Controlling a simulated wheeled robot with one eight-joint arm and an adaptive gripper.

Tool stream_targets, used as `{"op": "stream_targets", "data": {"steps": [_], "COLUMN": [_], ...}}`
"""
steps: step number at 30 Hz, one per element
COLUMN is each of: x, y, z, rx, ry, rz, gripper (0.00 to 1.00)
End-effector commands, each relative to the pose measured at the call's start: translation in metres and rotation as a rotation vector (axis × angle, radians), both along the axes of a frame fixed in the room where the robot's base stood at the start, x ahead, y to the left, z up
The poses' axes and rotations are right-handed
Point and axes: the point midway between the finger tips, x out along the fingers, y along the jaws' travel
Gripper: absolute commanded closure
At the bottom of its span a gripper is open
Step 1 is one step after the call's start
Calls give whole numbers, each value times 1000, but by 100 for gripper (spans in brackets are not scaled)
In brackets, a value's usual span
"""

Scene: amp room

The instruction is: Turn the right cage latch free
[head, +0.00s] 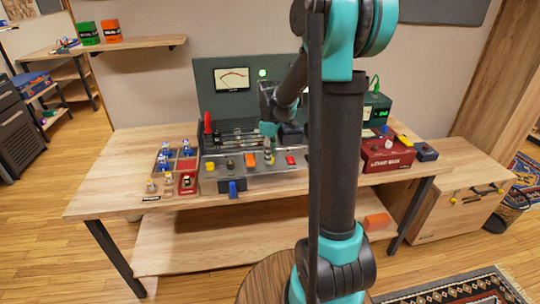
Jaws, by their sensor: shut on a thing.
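A grey amp chassis (243,182) with a dark green back panel (205,88) and a barred cage (228,137) stands on the workbench. Small fittings line its front ledge. One small upright fitting (268,158), right of an orange block, appears to be the right cage latch. My gripper (269,148) reaches down to it from above and is shut on it. The fingertips are small here, and the latch's exact angle cannot be read. My arm's upright link hides the chassis's right part.
A parts tray (173,170) with several blue-topped pieces stands left of the chassis. A red box (387,155) and a green-cased unit (376,110) stand to the right. A red-handled tool (207,124) stands by the cage. The bench's front left (105,200) is clear.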

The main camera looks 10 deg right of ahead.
Motion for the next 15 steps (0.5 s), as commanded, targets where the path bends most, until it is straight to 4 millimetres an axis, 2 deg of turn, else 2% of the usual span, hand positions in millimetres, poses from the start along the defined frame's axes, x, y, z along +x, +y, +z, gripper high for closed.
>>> {"op": "stream_targets", "data": {"steps": [15], "x": [0], "y": [0], "z": [0], "rx": [0], "ry": [0], "rz": [-489], "gripper": [100]}}
